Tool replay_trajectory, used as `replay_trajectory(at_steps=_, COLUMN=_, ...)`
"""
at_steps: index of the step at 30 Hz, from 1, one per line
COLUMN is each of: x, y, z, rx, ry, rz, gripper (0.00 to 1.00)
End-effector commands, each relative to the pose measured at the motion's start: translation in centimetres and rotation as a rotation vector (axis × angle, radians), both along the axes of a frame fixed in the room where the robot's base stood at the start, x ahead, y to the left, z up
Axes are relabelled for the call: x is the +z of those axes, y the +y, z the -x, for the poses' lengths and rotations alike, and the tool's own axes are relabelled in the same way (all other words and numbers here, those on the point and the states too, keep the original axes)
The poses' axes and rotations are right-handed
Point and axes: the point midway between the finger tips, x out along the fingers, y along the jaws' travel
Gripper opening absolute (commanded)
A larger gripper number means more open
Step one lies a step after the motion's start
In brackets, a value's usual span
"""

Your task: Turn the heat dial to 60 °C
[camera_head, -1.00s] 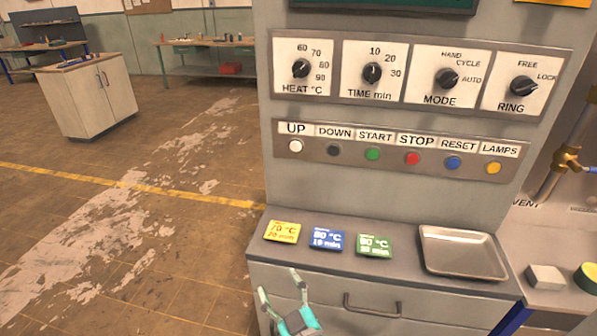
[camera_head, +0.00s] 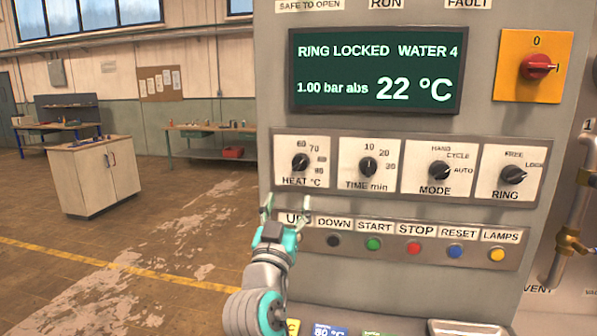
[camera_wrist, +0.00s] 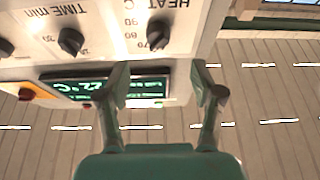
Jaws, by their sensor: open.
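The HEAT °C dial (camera_head: 300,162) is a black knob on a white plate, at the left end of the dial row. Its scale runs 60, 70, 80, 90 from top to right; I cannot read the pointer surely. It also shows in the wrist view (camera_wrist: 157,36), where the picture is upside down. My gripper (camera_head: 286,206) is open and empty, in front of the panel just below the HEAT plate, covering part of the UP label and hiding its button. In the wrist view, the dial lies beyond the gap between my fingers (camera_wrist: 160,80), apart from them.
The TIME dial (camera_head: 368,167) is just right of HEAT, then MODE (camera_head: 439,170) and RING (camera_head: 513,174). Coloured buttons, such as the green START (camera_head: 373,244), run below. The display (camera_head: 376,72) reads RING LOCKED, WATER 4, 1.00 bar abs, 22 °C. Open floor lies left.

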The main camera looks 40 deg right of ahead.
Motion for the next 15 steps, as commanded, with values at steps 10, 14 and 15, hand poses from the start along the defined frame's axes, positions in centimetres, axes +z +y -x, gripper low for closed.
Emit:
replay_trajectory(at_steps=10, x=2.0, y=-2.8, z=-1.8, rx=-0.012, ry=-0.012, rz=-0.004, gripper=0.66)
replay_trajectory(at_steps=14, x=2.9, y=-4.5, z=-3.2, rx=-0.012, ry=-0.012, rz=-0.003, gripper=0.66)
replay_trajectory(at_steps=15, x=3.1, y=-5.0, z=-3.6, rx=-0.012, ry=-0.011, rz=-0.003, gripper=0.66)
